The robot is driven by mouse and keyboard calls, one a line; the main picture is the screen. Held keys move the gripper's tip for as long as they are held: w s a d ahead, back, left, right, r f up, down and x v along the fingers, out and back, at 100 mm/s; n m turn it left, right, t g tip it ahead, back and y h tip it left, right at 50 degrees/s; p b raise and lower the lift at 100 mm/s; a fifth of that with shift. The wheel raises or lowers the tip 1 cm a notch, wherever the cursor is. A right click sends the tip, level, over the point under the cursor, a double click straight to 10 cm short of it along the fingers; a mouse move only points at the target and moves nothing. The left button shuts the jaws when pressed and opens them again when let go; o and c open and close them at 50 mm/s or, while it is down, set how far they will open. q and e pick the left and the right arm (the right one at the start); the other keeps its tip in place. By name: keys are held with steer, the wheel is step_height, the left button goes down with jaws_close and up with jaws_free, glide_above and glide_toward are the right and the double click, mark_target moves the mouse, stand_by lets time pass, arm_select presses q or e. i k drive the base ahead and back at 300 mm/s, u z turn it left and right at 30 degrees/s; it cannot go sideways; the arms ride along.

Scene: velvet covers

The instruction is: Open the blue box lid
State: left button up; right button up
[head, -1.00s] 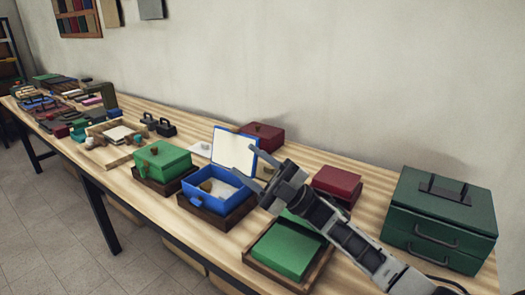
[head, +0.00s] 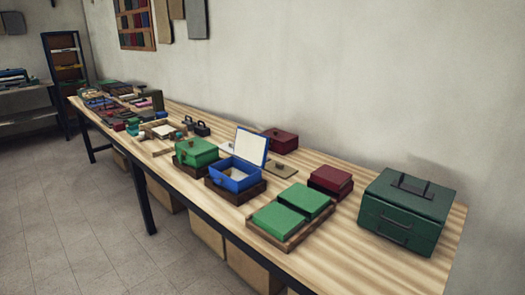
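The blue box (head: 234,181) sits on a dark wooden base (head: 246,194) near the front edge of the table. Its lid (head: 251,146) stands up at the back, open, with a pale inner face. The inside of the box shows pale, with its contents too small to make out. Neither of my grippers shows in the head view now, and nothing touches the box or its lid.
A green box (head: 197,152) stands just left of the blue box. Many small items crowd the table's far left end.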

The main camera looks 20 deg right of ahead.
mark_target(251, 147)
steer(key=u, duration=0.9)
steer(key=i, duration=1)
steer(key=z, duration=0.55)
